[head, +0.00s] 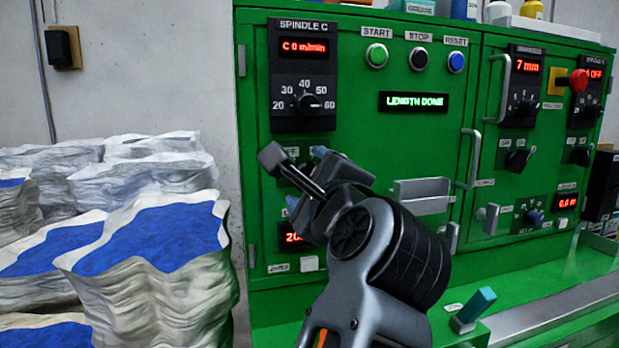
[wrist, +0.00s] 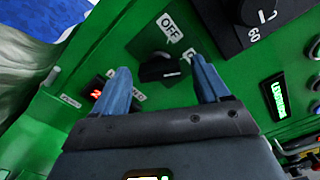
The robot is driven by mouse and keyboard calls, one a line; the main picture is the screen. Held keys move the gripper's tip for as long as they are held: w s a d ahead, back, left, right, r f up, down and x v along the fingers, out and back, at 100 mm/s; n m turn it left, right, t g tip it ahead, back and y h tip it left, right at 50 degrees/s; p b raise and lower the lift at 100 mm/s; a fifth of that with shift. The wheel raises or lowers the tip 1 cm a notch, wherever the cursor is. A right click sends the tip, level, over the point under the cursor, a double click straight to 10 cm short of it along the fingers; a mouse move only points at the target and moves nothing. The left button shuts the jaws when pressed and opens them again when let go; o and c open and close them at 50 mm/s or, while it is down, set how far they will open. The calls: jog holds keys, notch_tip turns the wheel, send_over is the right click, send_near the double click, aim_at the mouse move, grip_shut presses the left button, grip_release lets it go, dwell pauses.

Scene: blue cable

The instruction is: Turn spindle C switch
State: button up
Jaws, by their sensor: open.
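The Spindle C panel (head: 303,75) is black, on the green cabinet at left, with a red display reading "C 0 m/min" and a speed knob (head: 309,102). A black rotary switch (wrist: 162,69) sits below that panel, beside an OFF label (wrist: 168,27) in the wrist view. My gripper (head: 306,178) is in front of this switch in the head view and mostly hides it. In the wrist view my gripper (wrist: 160,78) is open, with its blue-grey fingers on either side of the switch. I cannot tell whether they touch it.
START (head: 377,56), STOP (head: 419,59) and RESET (head: 456,62) buttons are at upper right, above a "LENGTH DONE" display (head: 414,102). Cabinet handles (head: 470,158) stick out to the right.

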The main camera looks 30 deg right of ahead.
jog(key=c, duration=1.1)
jog(key=shift+o, duration=0.2)
jog(key=shift+f+n+b, duration=0.1)
jog(key=shift+n+b, duration=0.2)
jog(key=n+b, duration=0.2)
jog(key=n, duration=0.9)
jog(key=shift+n, duration=0.3)
